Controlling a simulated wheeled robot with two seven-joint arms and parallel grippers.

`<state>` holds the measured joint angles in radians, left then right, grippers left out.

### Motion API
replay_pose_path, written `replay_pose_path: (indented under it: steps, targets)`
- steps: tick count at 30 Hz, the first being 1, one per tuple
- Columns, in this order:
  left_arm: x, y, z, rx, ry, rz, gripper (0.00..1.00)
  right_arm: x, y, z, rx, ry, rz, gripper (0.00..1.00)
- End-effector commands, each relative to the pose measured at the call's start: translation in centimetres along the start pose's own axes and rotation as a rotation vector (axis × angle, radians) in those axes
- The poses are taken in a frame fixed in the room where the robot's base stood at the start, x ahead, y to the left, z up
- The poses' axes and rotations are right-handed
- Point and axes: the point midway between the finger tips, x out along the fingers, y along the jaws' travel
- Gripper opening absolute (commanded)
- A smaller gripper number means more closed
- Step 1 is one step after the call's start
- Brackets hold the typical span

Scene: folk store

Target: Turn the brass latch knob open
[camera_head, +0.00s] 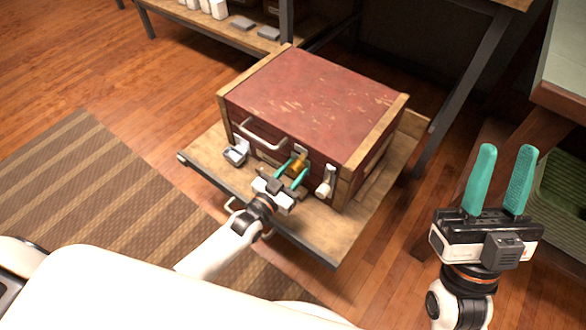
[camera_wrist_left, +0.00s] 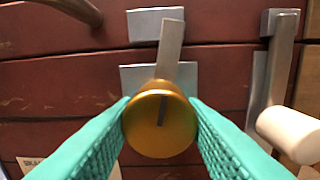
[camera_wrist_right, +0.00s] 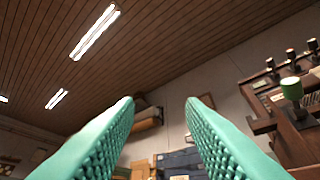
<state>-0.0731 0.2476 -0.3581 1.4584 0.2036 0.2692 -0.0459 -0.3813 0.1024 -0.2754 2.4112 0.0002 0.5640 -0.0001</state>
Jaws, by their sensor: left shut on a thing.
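The brass latch knob (camera_wrist_left: 160,122) is on the front of a red wooden chest (camera_head: 312,98); it also shows in the head view (camera_head: 299,165). My left gripper (camera_head: 293,170) is shut on the knob, with one teal finger on each side of it in the left wrist view (camera_wrist_left: 160,125). A dark slot on the knob's face runs close to upright. A grey metal bar (camera_wrist_left: 171,50) rises from behind the knob, tilted slightly right, across an upper metal plate (camera_wrist_left: 142,24). My right gripper (camera_head: 500,180) is open and empty, raised at the right, fingers pointing up.
The chest stands on a wooden board (camera_head: 208,152) with a dark metal edge. A metal handle (camera_head: 262,134) and a lever with a pale knob (camera_wrist_left: 290,134) flank the brass knob. A striped rug (camera_head: 85,190) lies on the floor at left. A dark table leg (camera_head: 450,95) stands right of the chest.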

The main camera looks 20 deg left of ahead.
Motion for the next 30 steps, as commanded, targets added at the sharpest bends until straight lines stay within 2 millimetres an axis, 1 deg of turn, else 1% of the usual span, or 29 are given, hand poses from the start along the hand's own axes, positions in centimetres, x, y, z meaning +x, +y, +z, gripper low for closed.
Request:
replay_pose_path:
  steps: [2,6,9,15,22,30]
  targets:
    - [0.0,0.0,0.2,0.067,0.001,0.001,0.15,0.3,-0.2,-1.5,-0.006,0.110,-0.003,0.36]
    - [0.0,0.0,0.2,0.200,-0.001,0.000,0.15,0.0,-0.6,-4.3,-0.016,0.295,-0.010,0.36]
    - [0.0,0.0,0.2,0.295,-0.004,0.000,0.15,-0.6,-0.8,-5.9,-0.021,0.407,-0.014,0.36]
    - [0.0,0.0,0.1,0.487,-0.008,-0.001,0.15,-1.9,-1.2,-8.2,-0.029,0.585,-0.022,0.36]
    - [0.0,0.1,0.1,0.704,-0.013,-0.001,0.15,-3.2,-1.6,-9.7,-0.034,0.712,-0.029,0.36]
    - [0.0,0.1,0.0,0.958,-0.017,-0.003,0.15,-3.8,-1.7,-10.3,-0.035,0.766,-0.032,0.36]
